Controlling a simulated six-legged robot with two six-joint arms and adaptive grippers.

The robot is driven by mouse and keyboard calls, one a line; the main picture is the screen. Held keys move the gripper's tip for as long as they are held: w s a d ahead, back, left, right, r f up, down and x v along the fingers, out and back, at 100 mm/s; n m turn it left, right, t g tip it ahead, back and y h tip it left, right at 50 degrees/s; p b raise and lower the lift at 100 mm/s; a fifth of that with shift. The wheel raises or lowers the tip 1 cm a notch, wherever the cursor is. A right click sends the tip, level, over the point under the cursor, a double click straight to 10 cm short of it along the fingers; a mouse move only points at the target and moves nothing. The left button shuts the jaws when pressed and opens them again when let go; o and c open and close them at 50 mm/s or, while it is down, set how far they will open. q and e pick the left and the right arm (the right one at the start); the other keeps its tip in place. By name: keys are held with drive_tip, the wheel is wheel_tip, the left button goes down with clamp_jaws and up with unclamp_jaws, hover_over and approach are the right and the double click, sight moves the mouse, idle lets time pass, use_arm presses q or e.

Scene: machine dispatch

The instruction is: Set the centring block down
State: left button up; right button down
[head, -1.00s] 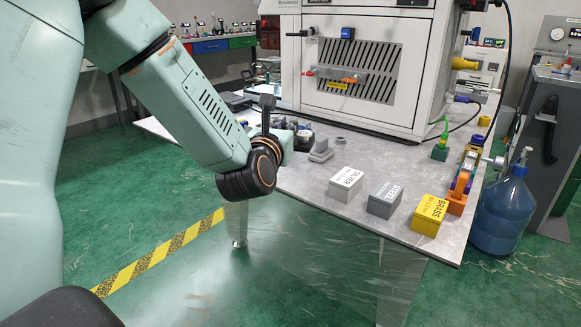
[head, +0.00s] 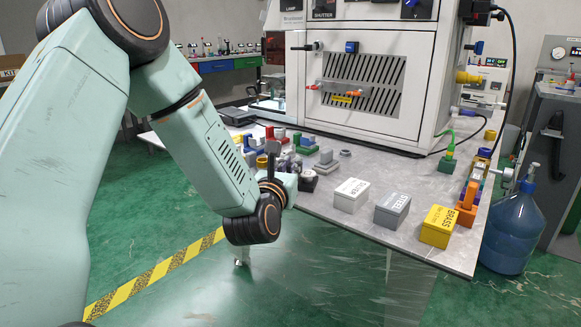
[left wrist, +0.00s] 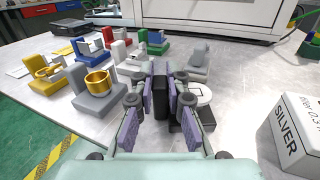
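My left gripper (left wrist: 160,95) is in the left wrist view, over the near part of the grey table. Its purple-padded fingers are closed in on a narrow dark block (left wrist: 161,88), which I take to be the centring block. I cannot tell whether the block touches the table. In the head view, my left wrist hides most of the gripper and the block. Right of the fingers, a black base with a pale round top (left wrist: 203,95) sits on the table, partly hidden. My right gripper is not in view.
Several coloured fixtures, one with a brass ring (left wrist: 97,82), stand left of the gripper. A grey fixture (left wrist: 198,62) stands beyond it. SILVER (head: 350,195), STEEL (head: 392,209) and BRASS (head: 438,226) boxes line the front edge. A white machine (head: 370,85) stands behind.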

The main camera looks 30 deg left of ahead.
use_arm(q)
drive_tip(key=o, duration=0.4)
drive_tip(key=shift+o, duration=0.2)
drive_tip(key=shift+r+p, duration=0.15)
drive_tip(key=shift+p, duration=0.15)
drive_tip(key=p+v, duration=0.4)
drive_tip(key=v, duration=0.8)
